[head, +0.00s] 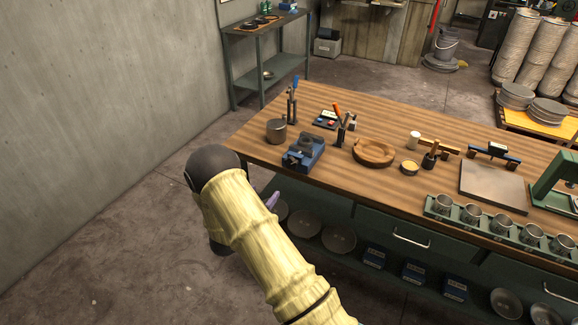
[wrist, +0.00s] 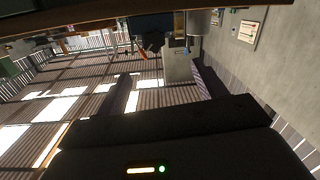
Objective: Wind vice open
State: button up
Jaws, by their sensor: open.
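The blue vice (head: 303,152) with grey jaws stands near the left front edge of the wooden workbench (head: 330,180). The view is too small to tell how wide its jaws are or where its handle is. In the wrist view, which looks upside down, the vice (wrist: 153,24) shows as a dark blue block at the top. My gripper (wrist: 163,88) is open and empty, its two dark fingers apart and pointing toward the vice side of the bench. In the head view my arm reaches up left of the bench front, and its fingers are mostly hidden.
A grey pot (head: 276,131) stands just left of the vice. Tool holders with blue-handled (head: 293,100) and orange-handled (head: 342,128) tools stand behind it. A round wooden ring (head: 374,152) lies to its right. Floor left of the bench is clear.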

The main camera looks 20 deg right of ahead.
aim_at(290, 164)
jog(key=shift+s+d+f+h, duration=0.15)
jog(key=shift+s+h, duration=0.35)
jog(key=p+x, duration=0.4)
jog(key=x, duration=1.3)
jog(key=shift+w+d, duration=0.15)
jog(key=shift+w, duration=0.05)
jog(key=shift+c, duration=0.4)
jog(key=c, duration=0.9)
